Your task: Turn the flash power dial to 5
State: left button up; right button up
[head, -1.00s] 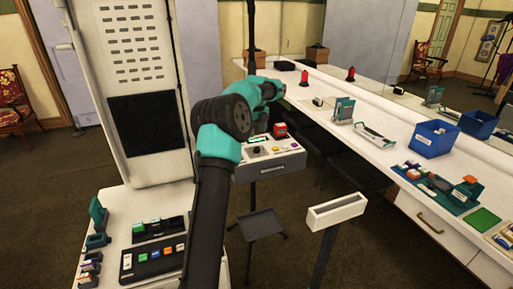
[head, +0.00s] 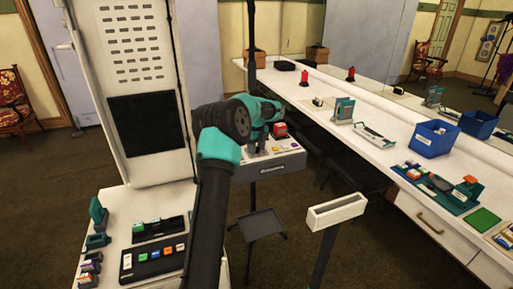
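A grey control box (head: 270,168) stands on a thin stand in the middle of the view, with a pale top panel carrying small coloured controls. My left arm reaches over it from below. My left gripper (head: 257,147) points down at the left part of the panel, at or just above it. It covers that part, so I cannot make out the power dial or its setting. Whether the fingers are open or shut on something is too small to tell. My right gripper is not in view.
A red block (head: 280,130) is at the back of the box, close to the gripper. A white narrow tray (head: 336,212) on a post stands in front to the right. A long white counter (head: 385,135) with a blue bin (head: 433,138) runs along the right.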

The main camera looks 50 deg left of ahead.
pick_arm(q)
jog(key=c, duration=0.7)
